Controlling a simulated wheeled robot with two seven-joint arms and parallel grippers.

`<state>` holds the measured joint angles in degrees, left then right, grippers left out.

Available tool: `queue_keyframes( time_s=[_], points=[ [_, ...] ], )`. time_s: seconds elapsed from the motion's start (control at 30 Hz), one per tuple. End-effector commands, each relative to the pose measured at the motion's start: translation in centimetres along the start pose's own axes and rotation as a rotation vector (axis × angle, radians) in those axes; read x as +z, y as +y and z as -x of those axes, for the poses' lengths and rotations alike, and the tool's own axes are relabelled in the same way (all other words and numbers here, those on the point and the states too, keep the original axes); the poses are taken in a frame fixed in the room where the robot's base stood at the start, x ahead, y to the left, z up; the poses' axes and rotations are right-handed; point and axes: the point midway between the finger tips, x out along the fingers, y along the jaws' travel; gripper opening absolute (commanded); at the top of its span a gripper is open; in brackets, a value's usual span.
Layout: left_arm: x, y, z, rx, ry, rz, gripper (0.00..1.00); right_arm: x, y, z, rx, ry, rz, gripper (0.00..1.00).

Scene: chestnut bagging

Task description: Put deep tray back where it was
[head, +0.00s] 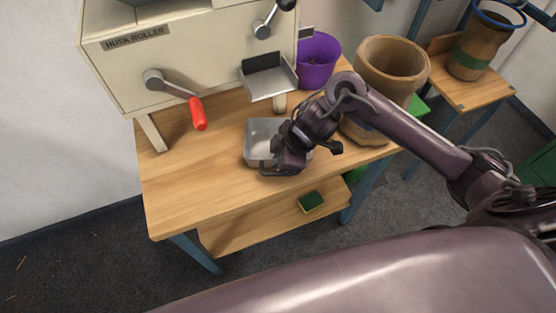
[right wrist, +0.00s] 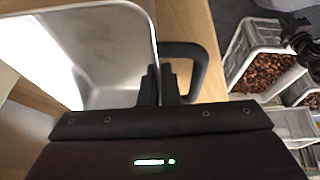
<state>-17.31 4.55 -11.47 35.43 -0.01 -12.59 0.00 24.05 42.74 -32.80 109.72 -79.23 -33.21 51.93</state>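The deep tray (head: 259,134) is a grey metal bin on the wooden table, below the chute of the husk roller. My right gripper (head: 282,168) is at its near side and hides part of it. In the right wrist view the deep tray (right wrist: 105,55) fills the upper left, with a dark loop handle (right wrist: 205,65) on its side. There my right gripper (right wrist: 160,85) has its fingers close together, one on each side of the tray's wall at the handle. It looks shut on the tray. My left gripper is not in view.
The husk roller (head: 190,60) has a red-handled crank (head: 198,113) and a metal chute (head: 268,82). A purple bucket (head: 318,62) and a wooden barrel (head: 390,65) stand to the right. A sponge (head: 311,202) lies on the lower shelf. Chestnut crates (right wrist: 238,50) show at right. The table's front left is clear.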

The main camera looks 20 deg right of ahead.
Motion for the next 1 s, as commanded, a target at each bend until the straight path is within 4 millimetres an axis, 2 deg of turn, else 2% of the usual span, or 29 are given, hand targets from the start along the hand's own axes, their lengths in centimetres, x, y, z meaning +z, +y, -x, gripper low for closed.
queue_keyframes(
  time_s=[0.4, 0.5, 0.6, 0.87, 1.0],
  points=[
    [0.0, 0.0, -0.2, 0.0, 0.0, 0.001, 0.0, 0.2, 0.0, -0.6, 0.003, 0.002, 0.0, 0.0],
    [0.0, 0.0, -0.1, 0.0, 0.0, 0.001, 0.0, 0.2, 0.0, -0.6, 0.002, 0.001, 0.0, 0.14],
    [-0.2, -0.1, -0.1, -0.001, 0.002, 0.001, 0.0, 0.2, 0.0, -0.6, 0.002, 0.001, 0.0, 0.24],
    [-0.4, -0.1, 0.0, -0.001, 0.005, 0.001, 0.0, 0.1, 0.0, -0.3, 0.003, 0.002, 0.001, 0.24],
    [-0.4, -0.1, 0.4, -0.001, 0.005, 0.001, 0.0, 0.0, 0.1, 1.4, 0.005, 0.001, 0.003, 0.24]
  ],
)
